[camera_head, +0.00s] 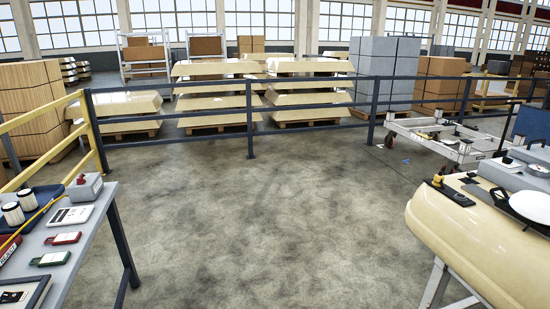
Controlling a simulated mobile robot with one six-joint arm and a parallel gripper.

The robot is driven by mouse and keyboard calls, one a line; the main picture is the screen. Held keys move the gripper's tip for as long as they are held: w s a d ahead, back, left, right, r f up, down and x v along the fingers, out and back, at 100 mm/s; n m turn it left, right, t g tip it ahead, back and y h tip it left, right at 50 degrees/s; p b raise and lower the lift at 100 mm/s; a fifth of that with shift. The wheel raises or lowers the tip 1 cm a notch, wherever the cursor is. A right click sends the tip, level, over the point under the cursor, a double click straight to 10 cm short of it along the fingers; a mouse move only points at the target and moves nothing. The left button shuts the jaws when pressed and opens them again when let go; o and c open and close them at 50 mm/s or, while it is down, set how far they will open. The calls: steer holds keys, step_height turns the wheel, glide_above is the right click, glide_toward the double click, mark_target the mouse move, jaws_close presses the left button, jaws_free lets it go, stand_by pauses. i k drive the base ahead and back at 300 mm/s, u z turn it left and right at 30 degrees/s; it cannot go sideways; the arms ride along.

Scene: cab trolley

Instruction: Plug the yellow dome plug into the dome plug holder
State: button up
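A small yellow and black piece (438,181), which may be the yellow dome plug, is at the left end of a flat black part (455,193). The black part lies on the cream cab roof panel (440,222) at the right. Whether the yellow piece is seated in the black part or only stands by it is too small to tell. I cannot make out for sure which part is the dome plug holder. My gripper is not in this view.
A work table (98,208) at the left carries a grey box with a red top (84,187), white-and-black cylinders and small cases. A dark railing (251,120) crosses the back, and a white trolley (440,143) stands behind the panel. The concrete floor (260,220) between is clear.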

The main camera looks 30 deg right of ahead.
mark_target(438, 178)
steer(key=z, duration=0.15)
steer(key=i, duration=1.55)
steer(key=z, duration=0.95)
steer(key=i, duration=0.95)
steer(key=z, duration=0.5)
